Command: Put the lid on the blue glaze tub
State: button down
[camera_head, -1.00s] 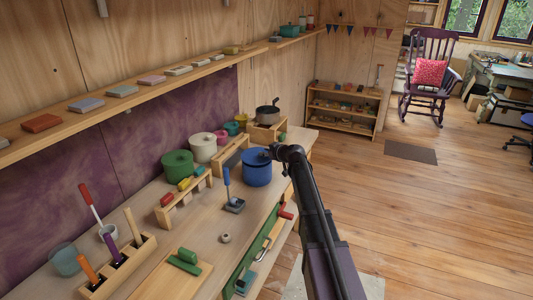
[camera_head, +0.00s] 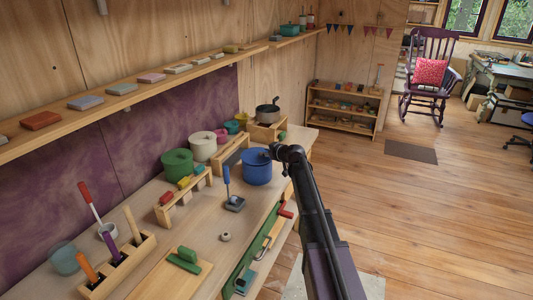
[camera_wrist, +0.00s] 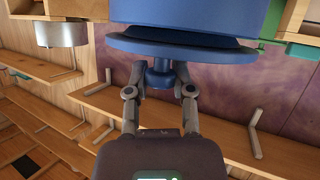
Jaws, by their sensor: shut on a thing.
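The blue glaze tub (camera_head: 257,172) stands on the workbench, towards its far right part. The blue lid (camera_wrist: 185,52) lies over the tub's mouth, with its round knob towards my gripper. My gripper (camera_wrist: 160,90) is shut on the lid's knob (camera_wrist: 160,76). In the wrist view the tub (camera_wrist: 190,15) fills the top, directly beyond the lid, with a dark band between them. I cannot tell whether the lid is fully seated. In the head view my arm's end hides part of the lid.
A green tub (camera_head: 177,164), a cream tub (camera_head: 203,148) and a wooden block rack (camera_head: 186,190) stand left of the blue tub. A blue-handled tool (camera_head: 228,184) stands upright nearby. A wall shelf (camera_head: 150,92) runs above the bench. The floor right of the bench is open.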

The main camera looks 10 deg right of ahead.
jog(key=shift+f+b, duration=0.35)
jog(key=shift+f, duration=0.05)
dwell(0.4)
jog(key=shift+c, duration=2)
grip_release()
jog(key=shift+r, duration=0.15)
